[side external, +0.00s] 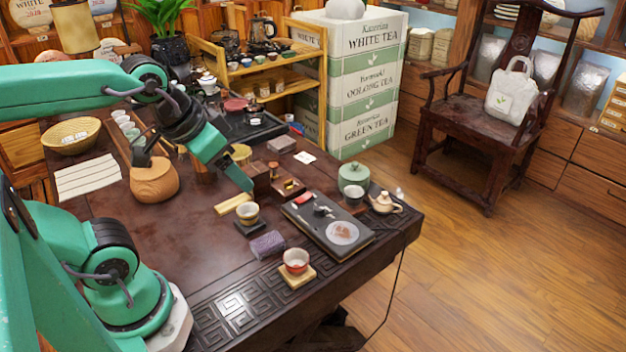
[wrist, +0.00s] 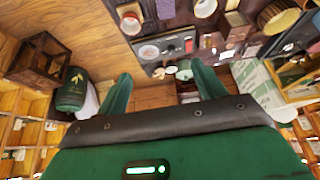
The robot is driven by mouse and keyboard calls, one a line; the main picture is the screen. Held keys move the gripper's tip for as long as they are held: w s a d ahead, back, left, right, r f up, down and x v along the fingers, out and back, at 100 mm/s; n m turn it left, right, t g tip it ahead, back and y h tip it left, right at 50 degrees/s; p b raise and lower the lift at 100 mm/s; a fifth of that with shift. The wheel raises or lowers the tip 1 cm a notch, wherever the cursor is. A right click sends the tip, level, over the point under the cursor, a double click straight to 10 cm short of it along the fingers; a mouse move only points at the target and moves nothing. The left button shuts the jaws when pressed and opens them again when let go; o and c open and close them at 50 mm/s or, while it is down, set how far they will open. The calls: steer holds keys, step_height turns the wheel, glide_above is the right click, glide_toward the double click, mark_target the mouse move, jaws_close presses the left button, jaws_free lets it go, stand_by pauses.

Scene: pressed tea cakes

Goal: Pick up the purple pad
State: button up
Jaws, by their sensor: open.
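The purple pad (side external: 267,245) is a small, textured block lying on the dark table near its carved front edge. In the wrist view a purple patch at the top edge looks like the pad (wrist: 166,8). My gripper (side external: 242,182) is above the table, up and to the left of the pad in the side view and apart from it. In the wrist view my gripper (wrist: 162,76) has its two green fingers spread, with nothing between them.
A cup on a dark coaster (side external: 247,213), a red cup on a wooden coaster (side external: 296,261) and a black tea tray (side external: 328,222) surround the pad. A wooden block (side external: 233,203) and a round wooden pot (side external: 154,181) stand to the left. The table's front left is bare.

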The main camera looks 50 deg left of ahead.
steer(key=g, duration=0.5)
glide_toward(266, 242)
steer(key=shift+w+d+m, duration=0.1)
steer(key=shift+w+m, duration=0.1)
steer(key=shift+m, duration=0.2)
steer(key=shift+f+g, duration=0.3)
steer(key=shift+f, duration=0.2)
steer(key=shift+f, duration=0.1)
steer(key=shift+f, duration=1.2)
steer(key=shift+f, duration=0.1)
